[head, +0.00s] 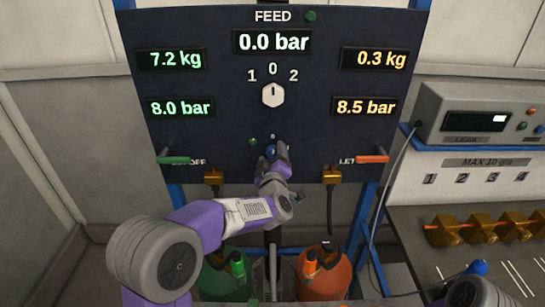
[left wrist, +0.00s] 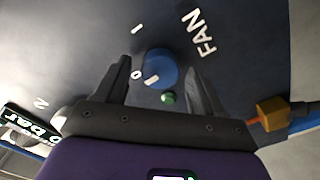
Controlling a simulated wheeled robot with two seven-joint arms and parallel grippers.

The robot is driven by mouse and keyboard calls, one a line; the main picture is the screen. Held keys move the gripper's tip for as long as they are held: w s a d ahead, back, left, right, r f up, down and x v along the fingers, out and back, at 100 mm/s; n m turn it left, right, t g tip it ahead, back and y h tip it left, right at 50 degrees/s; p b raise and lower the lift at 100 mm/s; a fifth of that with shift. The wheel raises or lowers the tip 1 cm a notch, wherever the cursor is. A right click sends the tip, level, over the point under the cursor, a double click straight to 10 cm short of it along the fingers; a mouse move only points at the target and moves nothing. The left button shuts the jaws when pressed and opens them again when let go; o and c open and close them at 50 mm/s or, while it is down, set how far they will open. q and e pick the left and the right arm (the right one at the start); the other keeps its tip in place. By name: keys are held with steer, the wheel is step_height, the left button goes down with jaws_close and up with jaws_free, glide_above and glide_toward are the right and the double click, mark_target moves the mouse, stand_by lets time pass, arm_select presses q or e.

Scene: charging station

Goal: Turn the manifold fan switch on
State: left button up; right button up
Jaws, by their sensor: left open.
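The fan switch is a round blue knob on the dark panel (head: 225,60), low in the middle in the head view, mostly covered by my gripper. In the left wrist view the blue knob (left wrist: 162,66) shows beside the word FAN, with marks 1 and 0. A white line on the knob lies close to the 0. My left gripper (head: 272,155) is at the panel. In the left wrist view its two fingers (left wrist: 158,72) are apart, one on each side of the knob. I cannot tell whether they touch it. My right gripper is not in view.
A small green lamp (left wrist: 168,98) sits beside the knob. Above is a white feed selector (head: 273,95). Green (head: 174,160) and orange (head: 372,159) handles flank the panel. Green and orange (head: 325,276) cylinders stand below. A bench with brass fittings (head: 480,228) is at right.

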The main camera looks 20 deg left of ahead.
arm_select(q)
steer(key=shift+c, duration=0.3)
steer(key=c, duration=1)
steer(key=shift+m, duration=0.3)
steer(key=m+p, duration=0.3)
steer(key=shift+r+m, duration=0.15)
steer(key=shift+m, duration=0.15)
steer(key=m+p, duration=0.3)
steer(key=m, duration=0.2)
steer(key=shift+d, duration=0.1)
steer(key=m+p, duration=0.3)
steer(key=m, duration=0.1)
steer(key=shift+d+m, duration=0.1)
steer(key=shift+m, duration=0.3)
steer(key=shift+m+p, duration=1)
steer(key=shift+m, duration=0.9)
steer(key=shift+f, duration=0.2)
